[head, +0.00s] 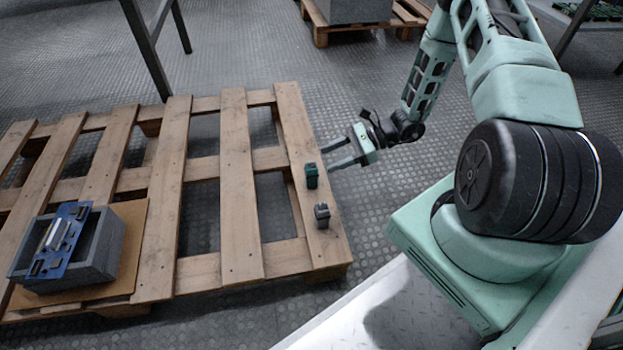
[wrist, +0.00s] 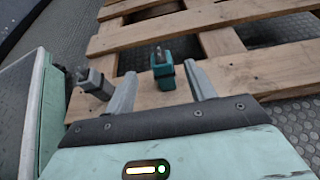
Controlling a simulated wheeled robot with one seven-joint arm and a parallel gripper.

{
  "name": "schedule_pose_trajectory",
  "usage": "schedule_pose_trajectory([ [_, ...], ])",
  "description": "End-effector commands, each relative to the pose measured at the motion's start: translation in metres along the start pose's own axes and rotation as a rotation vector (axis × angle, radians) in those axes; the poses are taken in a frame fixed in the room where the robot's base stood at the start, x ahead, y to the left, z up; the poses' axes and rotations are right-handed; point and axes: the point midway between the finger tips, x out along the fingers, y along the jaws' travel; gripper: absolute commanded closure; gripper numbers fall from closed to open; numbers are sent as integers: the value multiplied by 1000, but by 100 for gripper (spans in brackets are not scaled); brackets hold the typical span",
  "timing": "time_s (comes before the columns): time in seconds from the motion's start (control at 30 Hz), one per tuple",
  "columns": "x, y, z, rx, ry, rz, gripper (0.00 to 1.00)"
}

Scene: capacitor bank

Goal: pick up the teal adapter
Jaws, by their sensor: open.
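The teal adapter (head: 311,175) stands on the right-hand board of the wooden pallet in the head view. In the wrist view the teal adapter (wrist: 162,69) lies just beyond and between the fingertips, nearer the right finger, with a metal prong on top. My gripper (head: 331,157) is open and empty, just right of and behind the adapter in the head view. Its two fingers also show in the wrist view (wrist: 160,78). A grey adapter (head: 321,215) stands on the same board in front of the teal one. It also shows left of the left finger in the wrist view (wrist: 95,84).
The wooden pallet (head: 236,200) has open gaps between its boards. A grey box (head: 100,262) with a blue circuit board (head: 62,240) sits at the pallet's left front. A dark metal leg (head: 147,50) rises behind the pallet. Another pallet (head: 320,32) stands farther back.

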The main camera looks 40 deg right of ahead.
Motion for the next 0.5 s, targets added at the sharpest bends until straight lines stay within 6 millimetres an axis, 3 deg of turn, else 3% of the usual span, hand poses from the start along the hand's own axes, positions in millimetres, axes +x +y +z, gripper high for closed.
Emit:
schedule_pose_trajectory([
  [0.5,51,-1,-6,-2,0,0,45],
])
